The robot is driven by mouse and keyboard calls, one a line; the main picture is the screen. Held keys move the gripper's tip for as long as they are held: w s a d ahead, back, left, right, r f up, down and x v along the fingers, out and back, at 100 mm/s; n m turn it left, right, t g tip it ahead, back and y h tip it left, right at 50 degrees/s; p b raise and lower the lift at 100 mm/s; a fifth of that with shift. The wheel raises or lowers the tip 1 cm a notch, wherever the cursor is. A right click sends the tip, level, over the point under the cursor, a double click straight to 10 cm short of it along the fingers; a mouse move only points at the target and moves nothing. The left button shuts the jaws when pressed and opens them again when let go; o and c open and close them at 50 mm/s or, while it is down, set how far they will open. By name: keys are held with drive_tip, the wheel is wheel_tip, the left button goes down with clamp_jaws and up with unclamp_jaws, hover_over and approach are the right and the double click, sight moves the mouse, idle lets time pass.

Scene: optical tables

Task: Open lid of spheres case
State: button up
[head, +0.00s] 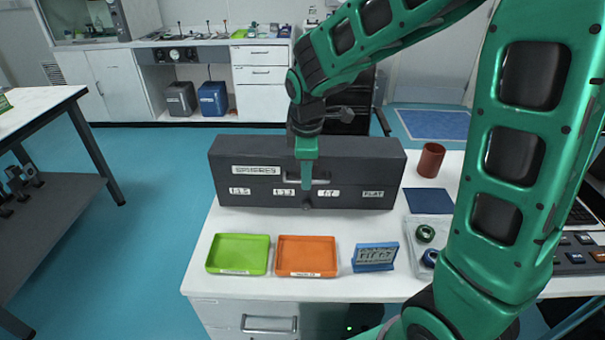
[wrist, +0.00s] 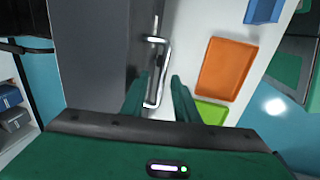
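The spheres case (head: 370,160) is a long dark grey box on the white table, with its lid shut. Its front bears a wide label above and several small labels below, one reading FLAT. My gripper (head: 307,190) is in front of the middle of the case and partly hides its handle (head: 322,181). In the wrist view the case (wrist: 95,60) fills the left side, and the silver handle (wrist: 165,65) stands out from its front. My gripper's two green fingers (wrist: 160,78) are apart, with the handle's near end between them in the picture. I cannot tell whether they touch it.
A green tray (head: 238,254), an orange tray (head: 306,255) and a blue display stand (head: 375,257) stand in front of the case. A brown cup (head: 431,160), a dark blue pad (head: 428,201) and a clear tray with round parts (head: 412,232) lie to the right.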

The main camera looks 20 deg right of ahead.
clamp_jaws()
